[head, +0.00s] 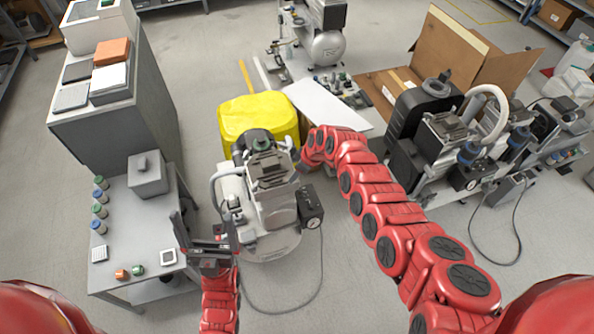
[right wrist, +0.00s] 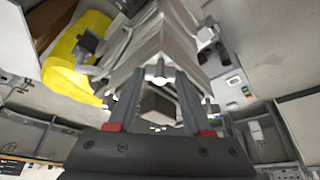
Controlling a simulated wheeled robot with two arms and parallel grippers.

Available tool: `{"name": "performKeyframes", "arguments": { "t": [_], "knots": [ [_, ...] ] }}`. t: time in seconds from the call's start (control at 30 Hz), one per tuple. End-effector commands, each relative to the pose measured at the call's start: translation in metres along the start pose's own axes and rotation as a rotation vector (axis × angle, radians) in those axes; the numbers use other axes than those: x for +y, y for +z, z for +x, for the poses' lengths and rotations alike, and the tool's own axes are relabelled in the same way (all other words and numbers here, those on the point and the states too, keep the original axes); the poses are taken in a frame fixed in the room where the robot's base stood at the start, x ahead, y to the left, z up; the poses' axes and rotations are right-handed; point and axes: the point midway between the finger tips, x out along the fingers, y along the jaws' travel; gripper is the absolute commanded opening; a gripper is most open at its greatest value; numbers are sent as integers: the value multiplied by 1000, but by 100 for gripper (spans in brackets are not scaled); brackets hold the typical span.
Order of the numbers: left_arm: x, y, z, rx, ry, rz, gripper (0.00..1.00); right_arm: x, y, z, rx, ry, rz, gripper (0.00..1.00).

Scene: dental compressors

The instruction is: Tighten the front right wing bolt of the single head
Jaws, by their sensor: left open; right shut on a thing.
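The single-head compressor stands in the middle of the head view, with its grey head (head: 272,200) on top of a pale tank (head: 268,245). My left gripper (head: 205,228) is open and empty at the left of the compressor, near the bench. My right arm reaches to the back right side of the head, where its gripper is hidden. In the right wrist view, my right gripper (right wrist: 155,88) is at the underside of the metal head (right wrist: 165,45). Small bright bolt-like parts (right wrist: 160,82) show between its fingers. Its exact contact with the wing bolt is hard to make out.
A bench (head: 140,235) with jars and small parts stands at left beside a grey cabinet (head: 120,130). Another, darker compressor (head: 425,150) and an open cardboard box (head: 450,55) are at right. A cable lies on the floor.

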Motion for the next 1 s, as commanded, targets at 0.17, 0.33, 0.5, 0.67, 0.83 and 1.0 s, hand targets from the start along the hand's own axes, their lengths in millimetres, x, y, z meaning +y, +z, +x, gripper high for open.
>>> {"name": "performKeyframes", "arguments": {
  "t": [0.17,0.33,0.5,0.67,0.83,1.0],
  "knots": [
    [-1,-3,19,0,0,0,100,-4,-2,-3,0,37,98,0],
    [-2,-5,32,0,0,0,100,-4,-2,-3,1,97,234,0],
    [-2,-6,33,0,0,0,100,-4,-2,0,2,160,382,0],
    [-1,-4,24,0,0,0,100,-5,-2,4,4,219,521,0],
    [0,-1,6,0,0,0,100,-5,-2,6,6,282,670,0],
    [1,3,-18,0,0,0,100,-5,-2,8,8,344,820,0]
  ]
}}
